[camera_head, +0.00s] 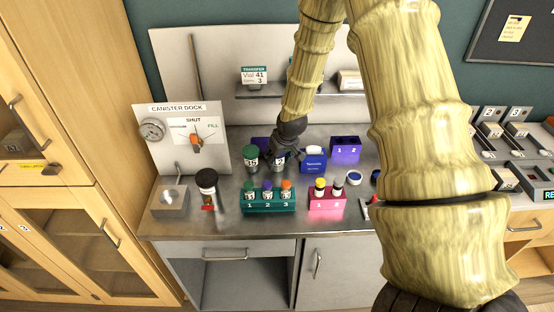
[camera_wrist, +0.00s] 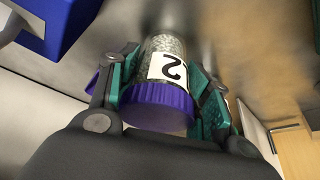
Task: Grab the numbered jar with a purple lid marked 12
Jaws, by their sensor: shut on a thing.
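A jar with a purple lid (camera_wrist: 160,104) is between the fingers of my gripper (camera_wrist: 165,98) in the wrist view. Its clear body holds grey grains, and its white label (camera_wrist: 172,68) shows a 2; the rest of the number is hidden. The green pads press on both sides of the lid. In the head view my gripper (camera_head: 286,150) is at the back of the steel counter and hides most of this jar (camera_head: 277,167). I cannot tell whether the jar still touches the counter.
A green-lidded jar (camera_head: 250,160) stands close on the left. A blue box (camera_head: 313,160) and a purple block (camera_head: 345,147) are on the right. A green rack (camera_head: 268,206) and a pink rack (camera_head: 326,204) with vials stand in front. A shelf hangs behind.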

